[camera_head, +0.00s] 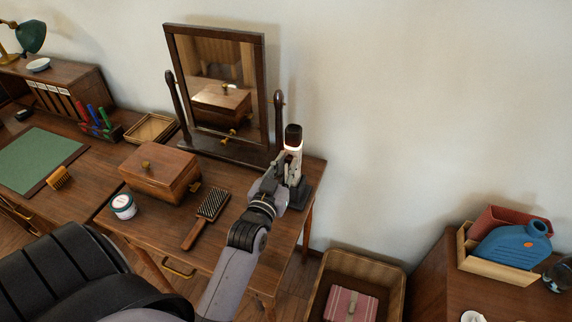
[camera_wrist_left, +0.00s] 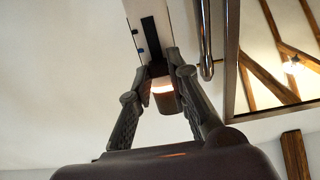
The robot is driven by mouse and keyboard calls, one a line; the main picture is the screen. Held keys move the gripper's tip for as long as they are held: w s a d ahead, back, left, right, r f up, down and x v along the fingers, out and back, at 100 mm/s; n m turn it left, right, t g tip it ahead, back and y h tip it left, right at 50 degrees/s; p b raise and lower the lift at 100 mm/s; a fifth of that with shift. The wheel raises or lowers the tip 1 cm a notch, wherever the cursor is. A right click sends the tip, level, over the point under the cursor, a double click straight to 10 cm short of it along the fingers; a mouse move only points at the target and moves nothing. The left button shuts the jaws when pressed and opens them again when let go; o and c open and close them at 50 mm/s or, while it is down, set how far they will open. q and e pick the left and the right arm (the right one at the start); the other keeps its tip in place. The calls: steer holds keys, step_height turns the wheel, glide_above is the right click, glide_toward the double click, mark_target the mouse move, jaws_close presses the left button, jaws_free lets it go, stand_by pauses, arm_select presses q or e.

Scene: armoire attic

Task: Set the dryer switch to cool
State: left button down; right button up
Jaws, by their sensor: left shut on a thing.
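The dryer (camera_head: 293,135) stands upright at the right end of the dressing table, by the mirror. It has a dark end, a glowing orange-white band and a pale body, with a dark stand (camera_head: 301,193) at its foot. The fingers hide the contact, so I cannot tell the switch's setting. My right gripper is out of view.
A tilting mirror (camera_head: 269,100) stands just left of the dryer. A wooden box (camera_head: 160,173), a brush (camera_head: 208,210) and a small jar (camera_head: 123,206) lie on the table. An open bin (camera_head: 390,272) stands below right. The wall is close behind.

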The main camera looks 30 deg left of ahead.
arm_select(q)
steer(key=shift+f, duration=1.05)
steer(key=c, duration=1.5)
jaws_free()
